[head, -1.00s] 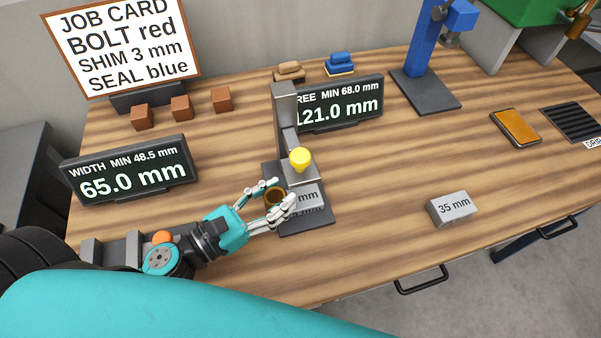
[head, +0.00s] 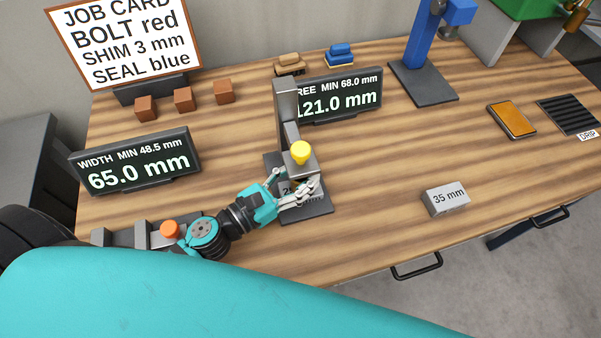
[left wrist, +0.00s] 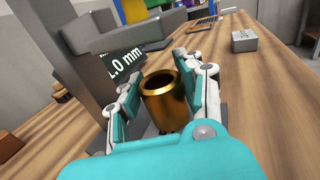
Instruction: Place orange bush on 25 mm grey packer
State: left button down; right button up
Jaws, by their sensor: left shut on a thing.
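The orange bush (left wrist: 167,101) is a shiny bronze-orange open cylinder, upright between the fingers of my left gripper (left wrist: 163,88) in the left wrist view. In the head view, the left gripper (head: 298,187) is shut on it under the height gauge's yellow-knobbed head, and the fingers hide most of the bush. The 25 mm grey packer (head: 287,189) lies on the gauge's dark base, mostly covered by the gripper, with only part of its marking showing. The bush is over or close beside the packer; I cannot tell whether they touch. My right gripper is out of view.
The gauge post (head: 287,105) and yellow knob (head: 301,152) stand close around the gripper. A display reading 121.0 mm (head: 340,99) is behind, another reading 65.0 mm (head: 136,163) at left. A 35 mm block (head: 446,199) sits right, with clear table around it.

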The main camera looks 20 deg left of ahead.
pick_arm(q)
jog(key=c, duration=1)
grip_release()
jog(key=shift+f, duration=0.1)
jog(key=shift+o, duration=0.7)
jog(key=shift+r, duration=0.2)
jog(key=b+v, duration=0.1)
jog(key=v, duration=0.2)
jog(key=b+v, duration=0.2)
jog(key=v, duration=0.2)
jog(key=b+v, duration=0.2)
jog(key=v, duration=0.1)
jog(key=shift+s+a+f, duration=0.2)
jog(key=shift+s+f, duration=0.1)
jog(key=shift+s+a+r+b, duration=0.25)
jog(key=shift+s+a+b, duration=0.1)
jog(key=shift+s, duration=0.2)
